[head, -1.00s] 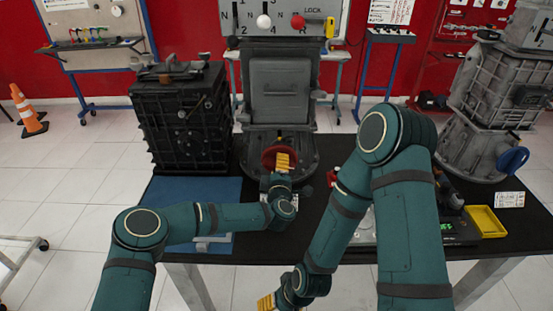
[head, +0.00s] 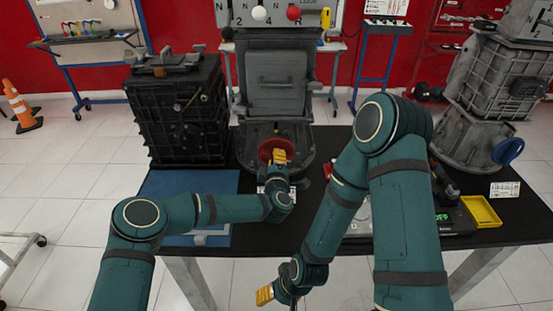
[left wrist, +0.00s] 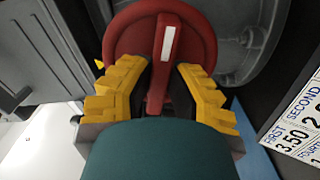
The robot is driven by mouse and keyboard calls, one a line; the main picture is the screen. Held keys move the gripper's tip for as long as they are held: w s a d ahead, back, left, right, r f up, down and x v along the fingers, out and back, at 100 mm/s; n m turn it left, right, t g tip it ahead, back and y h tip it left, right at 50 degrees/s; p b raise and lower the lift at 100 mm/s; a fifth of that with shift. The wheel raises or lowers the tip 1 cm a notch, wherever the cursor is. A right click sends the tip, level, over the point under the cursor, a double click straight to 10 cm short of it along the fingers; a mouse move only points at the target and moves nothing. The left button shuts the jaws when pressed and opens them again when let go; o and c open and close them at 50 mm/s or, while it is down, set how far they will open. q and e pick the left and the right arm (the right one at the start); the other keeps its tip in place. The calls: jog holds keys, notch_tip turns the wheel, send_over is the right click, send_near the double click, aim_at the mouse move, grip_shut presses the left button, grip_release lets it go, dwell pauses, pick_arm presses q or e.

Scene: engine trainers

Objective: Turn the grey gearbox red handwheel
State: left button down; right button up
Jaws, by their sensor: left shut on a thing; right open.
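The red handwheel (head: 276,148) is on the front of the grey gearbox (head: 275,85), low down at the middle of the table. My left gripper (head: 279,157) is at the handwheel. In the left wrist view the round red handwheel (left wrist: 125,40) has a raised red bar with a white stripe. The yellow fingers of my left gripper (left wrist: 160,90) stand on either side of this bar and are shut on it. The bar's lower end is partly hidden between the fingers. My right gripper (head: 264,296) is open and empty, low in front of the table.
A black gearbox (head: 180,110) stands left of the grey one, behind a blue mat (head: 165,190). At the right are another grey unit with a blue handwheel (head: 507,151), a yellow tray (head: 481,211) and a white card (head: 504,189).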

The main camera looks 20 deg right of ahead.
pick_arm(q)
jog(key=m, duration=0.4)
jog(key=shift+w+r+m, duration=0.1)
jog(key=shift+r+m, duration=0.1)
jog(key=shift+m, duration=0.1)
jog(key=m+b, duration=0.1)
jog(key=m, duration=0.3)
jog(key=shift+m, duration=0.3)
jog(key=m+b, duration=0.1)
jog(key=m, duration=0.4)
jog(key=m+b, duration=0.1)
jog(key=m, duration=0.4)
jog(key=shift+m, duration=0.3)
jog(key=c, duration=1.1)
grip_release()
jog(key=shift+c, duration=0.2)
jog(key=shift+o, duration=1.2)
jog(key=shift+f, duration=0.15)
